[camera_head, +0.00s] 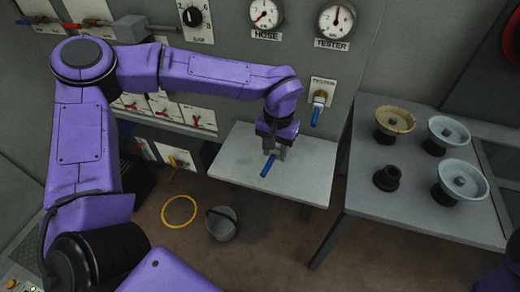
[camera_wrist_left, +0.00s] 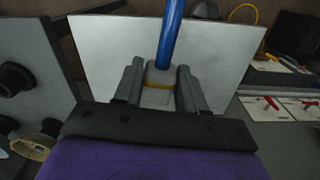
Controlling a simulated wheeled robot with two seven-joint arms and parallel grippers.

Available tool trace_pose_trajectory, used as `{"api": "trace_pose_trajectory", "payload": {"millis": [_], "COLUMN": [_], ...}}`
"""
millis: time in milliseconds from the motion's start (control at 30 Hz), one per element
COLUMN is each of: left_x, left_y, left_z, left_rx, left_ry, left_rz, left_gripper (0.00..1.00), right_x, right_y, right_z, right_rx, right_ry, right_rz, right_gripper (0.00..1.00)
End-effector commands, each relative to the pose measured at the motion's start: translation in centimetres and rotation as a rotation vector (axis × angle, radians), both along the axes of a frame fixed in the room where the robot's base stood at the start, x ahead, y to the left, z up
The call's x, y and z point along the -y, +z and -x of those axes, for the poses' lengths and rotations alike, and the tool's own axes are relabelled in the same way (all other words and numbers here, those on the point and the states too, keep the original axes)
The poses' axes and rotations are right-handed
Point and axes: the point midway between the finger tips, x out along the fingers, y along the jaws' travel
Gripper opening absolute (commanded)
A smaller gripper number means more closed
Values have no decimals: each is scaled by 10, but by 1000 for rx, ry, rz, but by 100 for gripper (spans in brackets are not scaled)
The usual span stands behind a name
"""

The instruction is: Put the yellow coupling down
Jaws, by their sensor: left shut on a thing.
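The yellow coupling (camera_head: 395,119), a dull tan flanged piece, stands on the grey table at the right, apart from my grippers; part of it shows at the lower left of the left wrist view (camera_wrist_left: 30,148). My left gripper (camera_head: 274,152) is over the pale fold-out shelf (camera_head: 312,165). It is shut on a blue-handled grey piece (camera_wrist_left: 158,76) with a thin yellow band, between the fingers. Its blue handle (camera_head: 268,166) sticks out over the shelf. I cannot tell whether the piece touches the shelf. My right gripper is out of view.
Two pale couplings (camera_head: 447,134) (camera_head: 462,181) and a black one (camera_head: 387,178) stand on the grey table (camera_head: 425,215). A blue-handled valve (camera_head: 318,108) is on the wall panel behind the shelf. A bucket (camera_head: 221,223) and yellow ring (camera_head: 180,212) are on the floor. Most of the shelf is clear.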

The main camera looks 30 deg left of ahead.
Motion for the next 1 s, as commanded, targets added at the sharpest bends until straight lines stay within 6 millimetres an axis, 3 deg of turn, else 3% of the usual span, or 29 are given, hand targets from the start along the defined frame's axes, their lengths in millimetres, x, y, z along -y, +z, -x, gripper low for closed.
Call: {"api": "trace_pose_trajectory", "payload": {"millis": [33, 200, 333, 467, 567, 767, 1000], "left_x": [-13, -57, -73, -78, -83, -95, -105], "left_y": [-4, 0, -3, -5, -12, -39, -87], "left_z": [7, 54, 83, 90, 74, 15, -29], "left_rx": [10, 19, 12, 3, -4, -4, -2], "left_ry": [73, 413, 628, 731, 748, 742, 739], "left_rz": [4, 4, 0, -11, -18, -18, -16], "left_gripper": [14, 14, 14, 14, 14, 14, 14], "right_x": [0, 0, 0, 0, 0, 0, 0], "right_y": [-18, -55, -75, -80, -78, -74, -74], "right_z": [1, 2, 2, 3, 2, 2, 2], "right_rx": [-1, -2, -3, -4, -2, -1, -2], "right_ry": [0, 0, 0, 0, 0, 0, 0], "right_rz": [0, 0, -1, 0, 0, 0, 0], "right_gripper": [43, 43, 43, 43, 43, 43, 43]}}
